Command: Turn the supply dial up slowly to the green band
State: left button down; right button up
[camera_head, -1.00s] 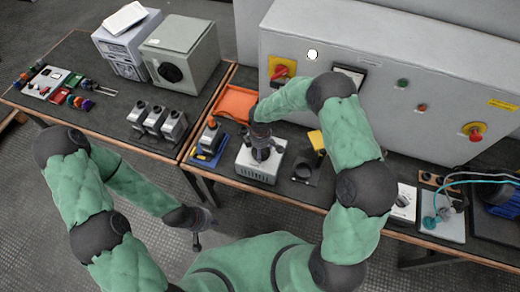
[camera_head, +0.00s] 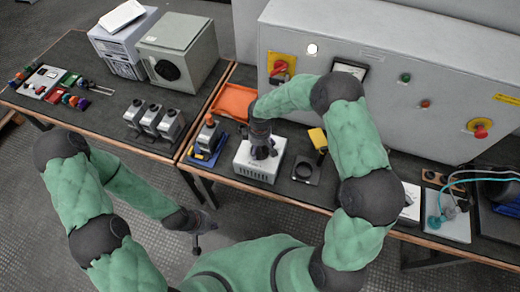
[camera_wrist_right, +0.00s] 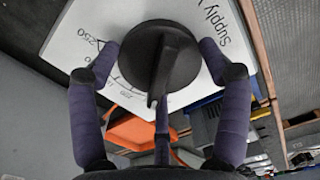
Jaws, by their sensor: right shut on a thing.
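The supply box (camera_head: 256,172) is white and stands near the front of the bench. Its black dial (camera_wrist_right: 160,60) fills the middle of the right wrist view, over a white face with a printed scale, "250" and "Supply". My right gripper (camera_head: 262,150) comes down from above and is shut on the dial, its fingers around the knob. In the head view it hides most of the dial. A meter (camera_head: 350,69) on the grey cabinet is too small to read, and no green band can be made out. My left gripper (camera_head: 203,226) hangs in front of the bench, away from everything; its jaw state is unclear.
An orange tray (camera_head: 235,101) lies behind the box. A blue-based device (camera_head: 207,146) stands left, and a yellow-topped piece (camera_head: 318,139) right. The grey cabinet (camera_head: 400,90) with switches closes off the back. Cables (camera_head: 470,178) lie at the far right.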

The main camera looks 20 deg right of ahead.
jog(key=shift+a+f+m+b, duration=0.15)
jog(key=shift+m+b, duration=0.15)
jog(key=shift+m, duration=0.3)
jog(key=o, duration=0.9)
jog(key=shift+o, duration=1)
jog(key=shift+w+a, duration=0.1)
jog(key=shift+r, duration=0.35)
notch_tip(320, 180, up, 12)
jog(key=shift+f, duration=0.25)
